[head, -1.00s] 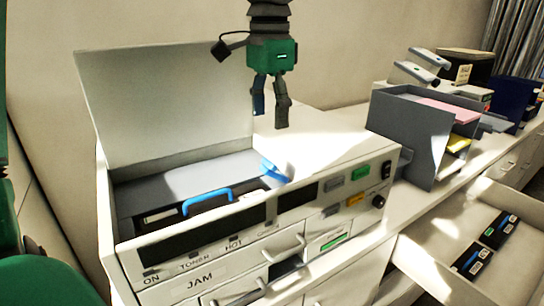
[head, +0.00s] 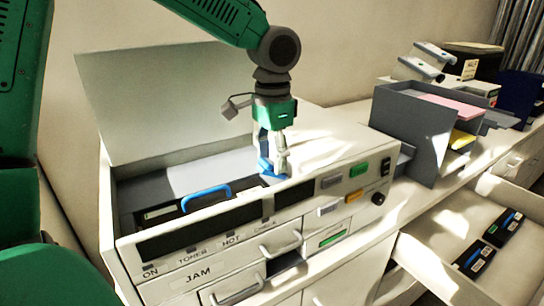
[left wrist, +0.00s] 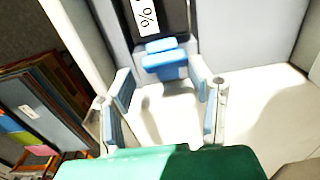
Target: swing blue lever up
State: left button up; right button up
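The blue lever (left wrist: 165,62) shows in the left wrist view, just ahead of and between my left fingertips. In the head view it is at the right end of the open printer bay, mostly covered by my fingers. My left gripper (head: 273,170) points down over it; its fingers also show in the left wrist view (left wrist: 161,82), spread apart with a gap on both sides of the lever. I cannot tell whether a finger touches it. The printer (head: 335,165) has its lid (head: 150,100) raised. My right gripper is not in view.
A blue arched handle (head: 205,194) stands in the bay left of the lever. The printer's front panel (head: 215,232) carries labels and buttons. A grey paper sorter (head: 410,130) stands to the right. An open drawer (head: 430,262) with dark cartridges is at lower right.

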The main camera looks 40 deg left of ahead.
pick_arm(q)
jog(key=shift+d, duration=0.1)
jog(key=shift+c, duration=1.2)
jog(key=shift+s+a+f, duration=0.15)
jog(key=shift+a, duration=0.65)
jog(key=shift+c, duration=0.5)
jog(key=shift+d, duration=0.4)
jog(key=shift+a, duration=0.2)
jog(key=shift+d, duration=0.1)
jog(key=o, duration=1)
jog(key=shift+o, duration=0.7)
jog(key=shift+s, duration=0.1)
